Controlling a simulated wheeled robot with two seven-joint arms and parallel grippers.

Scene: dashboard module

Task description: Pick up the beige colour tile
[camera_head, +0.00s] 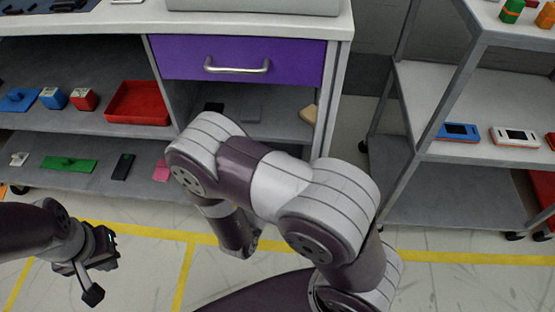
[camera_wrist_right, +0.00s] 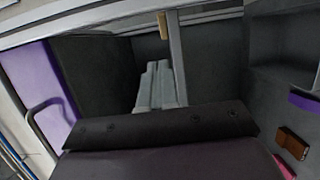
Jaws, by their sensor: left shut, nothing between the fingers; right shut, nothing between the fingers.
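The beige colour tile (camera_head: 308,114) lies at the right end of the shelf under the purple drawer in the head view, close to the right side panel. In the right wrist view a small tan piece (camera_wrist_right: 162,25) shows beyond the fingers; I cannot tell for sure that it is the tile. My right gripper (camera_wrist_right: 155,68) is shut and empty in that view, pointing towards the tan piece but apart from it. In the head view my right arm hides its gripper. My left gripper (camera_head: 92,294) is shut and empty at the lower left, away from the shelves.
The purple drawer (camera_head: 240,58) with its metal handle is closed above the tile's shelf. A dark grey tile (camera_head: 241,113) lies left of the beige one. A red tray (camera_head: 139,103) stands further left. A metal rack (camera_head: 430,125) stands at the right, with floor between.

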